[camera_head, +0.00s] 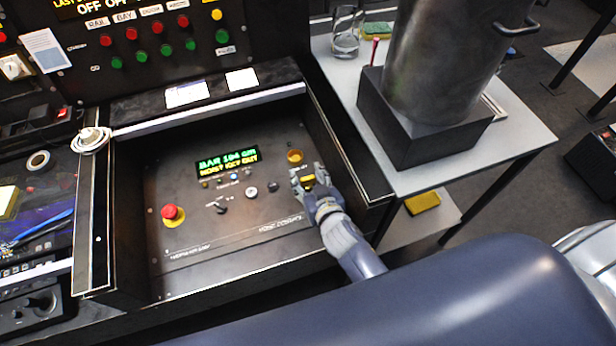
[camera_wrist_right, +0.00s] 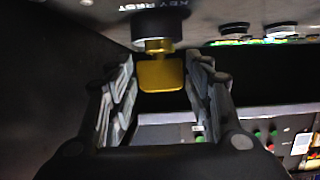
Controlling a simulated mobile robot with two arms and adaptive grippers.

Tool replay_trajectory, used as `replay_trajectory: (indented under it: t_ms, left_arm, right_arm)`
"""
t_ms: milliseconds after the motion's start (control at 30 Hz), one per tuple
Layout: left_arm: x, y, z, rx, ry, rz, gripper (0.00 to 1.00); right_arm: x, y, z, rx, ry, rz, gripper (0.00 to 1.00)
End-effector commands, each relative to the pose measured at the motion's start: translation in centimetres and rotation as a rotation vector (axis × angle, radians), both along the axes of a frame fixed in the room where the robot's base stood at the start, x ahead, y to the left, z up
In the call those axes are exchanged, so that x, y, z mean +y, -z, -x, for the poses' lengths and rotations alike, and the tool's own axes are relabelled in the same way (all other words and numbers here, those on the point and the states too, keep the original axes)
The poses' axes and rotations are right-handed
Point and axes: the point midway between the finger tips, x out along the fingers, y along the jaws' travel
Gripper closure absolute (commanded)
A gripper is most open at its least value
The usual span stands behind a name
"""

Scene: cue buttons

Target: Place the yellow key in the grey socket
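The yellow key (camera_head: 308,181) is at the right of the sloped console panel, between the fingers of my right gripper (camera_head: 309,178). In the right wrist view the key (camera_wrist_right: 160,74) hangs below a dark round holder (camera_wrist_right: 153,28) beside the label "KEY REST". My right gripper's fingers (camera_wrist_right: 160,85) stand on either side of it, apart, with a narrow dark gap at the left. Small round fittings (camera_head: 251,191) and (camera_head: 272,187) sit left of the gripper; I cannot tell which is the grey socket. My left gripper is out of view.
A red stop button (camera_head: 171,212) sits at the panel's left. A lit display (camera_head: 227,162) and an orange-yellow round fitting (camera_head: 295,156) lie above the middle. Raised side walls (camera_head: 345,140) edge the panel. A side table (camera_head: 515,137) carries a large metal cylinder (camera_head: 445,60).

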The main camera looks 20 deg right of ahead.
Motion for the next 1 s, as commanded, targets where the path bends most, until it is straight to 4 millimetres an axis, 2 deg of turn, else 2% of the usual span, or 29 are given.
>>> replay_trajectory:
  t_ms: [433, 567, 800, 1000]
  left_arm:
    - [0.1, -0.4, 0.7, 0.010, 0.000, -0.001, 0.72]
    - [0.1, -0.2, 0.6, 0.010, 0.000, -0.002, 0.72]
    - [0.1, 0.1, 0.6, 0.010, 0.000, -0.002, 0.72]
    - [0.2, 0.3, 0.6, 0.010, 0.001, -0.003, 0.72]
  right_arm:
    - [0.0, -0.6, 0.3, 0.001, 0.000, 0.000, 0.46]
    - [-0.1, -1.2, 2.2, 0.001, -0.001, -0.001, 0.46]
    - [-0.2, -3.0, 6.9, 0.003, 0.000, -0.001, 0.46]
    - [-0.3, -4.3, 9.7, 0.001, 0.000, 0.000, 0.46]
